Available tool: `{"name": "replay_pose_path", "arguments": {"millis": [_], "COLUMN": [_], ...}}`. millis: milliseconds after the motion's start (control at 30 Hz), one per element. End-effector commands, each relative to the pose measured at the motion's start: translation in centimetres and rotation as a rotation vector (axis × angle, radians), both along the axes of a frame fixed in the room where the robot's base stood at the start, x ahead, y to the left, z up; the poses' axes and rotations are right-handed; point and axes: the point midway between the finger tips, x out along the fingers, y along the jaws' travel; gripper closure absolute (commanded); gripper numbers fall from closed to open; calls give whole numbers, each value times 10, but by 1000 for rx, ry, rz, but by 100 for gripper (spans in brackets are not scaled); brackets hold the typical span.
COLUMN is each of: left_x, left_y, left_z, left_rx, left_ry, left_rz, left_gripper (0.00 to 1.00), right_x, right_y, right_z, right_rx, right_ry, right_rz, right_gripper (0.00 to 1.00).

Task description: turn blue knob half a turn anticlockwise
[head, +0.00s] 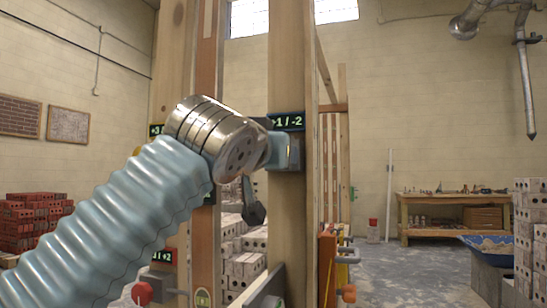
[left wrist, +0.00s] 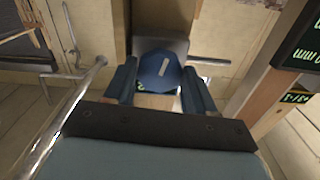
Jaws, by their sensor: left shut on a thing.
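The blue knob (left wrist: 158,70) sits in the middle of the left wrist view, on a grey plate. A short pale mark runs near its top right. My left gripper (left wrist: 160,86) has one finger on each side of the knob and is shut on it. In the head view my left gripper (head: 278,150) reaches the wooden post just below a sign (head: 287,121) reading "+1 / -2". The knob is mostly hidden there by my wrist and fingers. My right gripper is not in view.
A red knob (head: 142,293) is at lower left, below another sign (head: 164,256). A dark handle-like piece (head: 253,205) hangs below my wrist. Wooden posts (head: 285,230) stand close by. Brick stacks, a workbench (head: 450,211) and a blue tub (head: 490,244) stand farther back.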

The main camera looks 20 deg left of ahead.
Motion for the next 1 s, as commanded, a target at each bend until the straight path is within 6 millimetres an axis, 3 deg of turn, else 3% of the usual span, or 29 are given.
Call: {"name": "replay_pose_path", "arguments": {"millis": [400,967,1000], "left_x": [1,1,1], "left_y": [-2,-2,-2], "left_z": [-4,-3,-3], "left_rx": [-192,-220,-220], "left_ry": [17,18,17], "left_rz": [2,0,0], "left_gripper": [76,76,41], "right_x": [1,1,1], "right_y": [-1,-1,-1], "right_z": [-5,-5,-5], "right_rx": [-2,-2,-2], "right_ry": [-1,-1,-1], "right_rz": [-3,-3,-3], "right_gripper": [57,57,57]}}
